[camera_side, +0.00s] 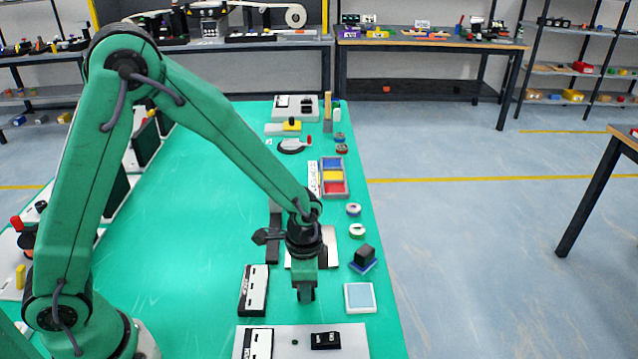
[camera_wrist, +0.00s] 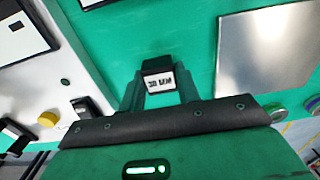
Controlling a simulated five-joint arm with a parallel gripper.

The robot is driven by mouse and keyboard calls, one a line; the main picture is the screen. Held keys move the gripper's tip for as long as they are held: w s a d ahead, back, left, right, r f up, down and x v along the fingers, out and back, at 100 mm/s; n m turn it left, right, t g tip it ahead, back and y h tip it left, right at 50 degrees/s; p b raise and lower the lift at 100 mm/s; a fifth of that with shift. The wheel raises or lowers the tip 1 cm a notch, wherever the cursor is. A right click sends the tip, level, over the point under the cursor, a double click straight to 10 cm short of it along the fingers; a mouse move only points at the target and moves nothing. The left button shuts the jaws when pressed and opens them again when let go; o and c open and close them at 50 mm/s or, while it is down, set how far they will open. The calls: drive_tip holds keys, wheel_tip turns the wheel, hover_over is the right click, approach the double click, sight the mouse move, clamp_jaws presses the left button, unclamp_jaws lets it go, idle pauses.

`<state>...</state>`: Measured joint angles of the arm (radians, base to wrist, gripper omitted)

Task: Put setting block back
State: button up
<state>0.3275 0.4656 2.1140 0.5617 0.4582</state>
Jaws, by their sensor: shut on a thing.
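My gripper (camera_side: 306,296) points down over the green mat, toward the near end of the table. In the wrist view my gripper (camera_wrist: 160,92) is shut on a black setting block (camera_wrist: 158,68) with a white label that seems to read "30 MM". The block sits between the fingertips, label facing the camera. In the side view the fingers and block merge into one dark shape, just beyond a white plate (camera_side: 280,350). A black labelled block (camera_side: 325,340) lies on that plate. I cannot tell whether the held block touches the mat.
A black-and-white device (camera_side: 253,290) lies left of my gripper, and a pale blue square pad (camera_side: 360,297) lies to the right. A dark cube (camera_side: 364,256) sits on a blue base. A coloured bin tray (camera_side: 333,177) stands farther back. The mat's left middle is clear.

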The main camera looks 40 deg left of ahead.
drive_tip(key=shift+f, duration=0.2)
drive_tip(key=o, duration=1.1)
drive_tip(key=shift+r, duration=0.15)
wheel_tip(320, 180, up, 12)
idle(0.4)
